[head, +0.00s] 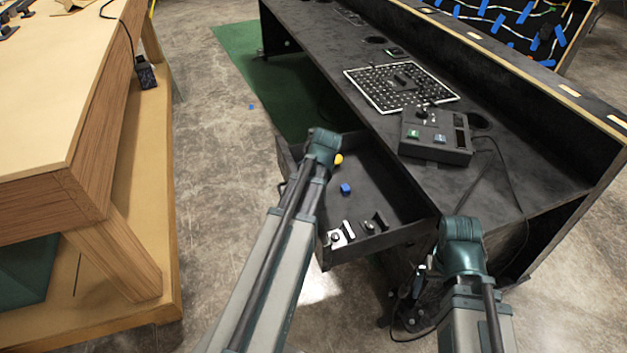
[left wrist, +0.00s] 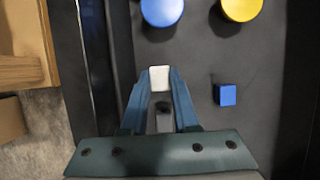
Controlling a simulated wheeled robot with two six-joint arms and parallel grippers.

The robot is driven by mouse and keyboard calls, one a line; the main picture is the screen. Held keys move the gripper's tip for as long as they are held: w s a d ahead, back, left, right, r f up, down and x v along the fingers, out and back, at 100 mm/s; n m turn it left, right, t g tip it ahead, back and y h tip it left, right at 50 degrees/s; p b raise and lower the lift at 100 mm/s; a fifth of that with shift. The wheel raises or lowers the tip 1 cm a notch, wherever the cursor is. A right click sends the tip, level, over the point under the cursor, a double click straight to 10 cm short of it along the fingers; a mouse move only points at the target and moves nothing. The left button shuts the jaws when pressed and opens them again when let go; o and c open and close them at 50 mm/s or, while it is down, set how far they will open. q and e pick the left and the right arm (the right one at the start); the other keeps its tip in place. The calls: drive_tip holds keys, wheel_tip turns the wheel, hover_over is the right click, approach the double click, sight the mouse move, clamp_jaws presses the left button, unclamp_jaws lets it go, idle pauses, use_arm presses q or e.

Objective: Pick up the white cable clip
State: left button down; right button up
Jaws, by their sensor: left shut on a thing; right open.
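A white cable clip (left wrist: 159,77) sits between my left gripper's (left wrist: 159,82) blue fingertips in the left wrist view, over the dark drawer floor. My left gripper is shut on it. In the head view my left arm reaches over the open drawer (head: 385,237), and its wrist hides the left gripper and this clip.
The drawer also holds a blue cube (head: 346,188), a yellow round piece (head: 338,159), a blue round piece (left wrist: 162,10) and two small metal-and-white fittings (head: 340,236). A control box (head: 436,140) and perforated panel (head: 385,88) stand on the black desk. A wooden table (head: 60,90) is left.

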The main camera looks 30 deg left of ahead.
use_arm(q)
drive_tip(key=shift+d+r+p, duration=0.15)
drive_tip(key=shift+r+p, duration=0.2)
drive_tip(key=shift+r, duration=0.5)
drive_tip(key=s+d, duration=0.1)
drive_tip(key=d, duration=0.4)
drive_tip(key=s+d, duration=0.1)
drive_tip(key=d, duration=0.4)
drive_tip(key=s+d, duration=0.1)
drive_tip(key=d, duration=0.4)
drive_tip(key=shift+d+r+p, duration=0.25)
drive_tip(key=shift+r+p, duration=0.15)
use_arm(e)
wheel_tip(320, 180, up, 2)
drive_tip(key=shift+r, duration=0.2)
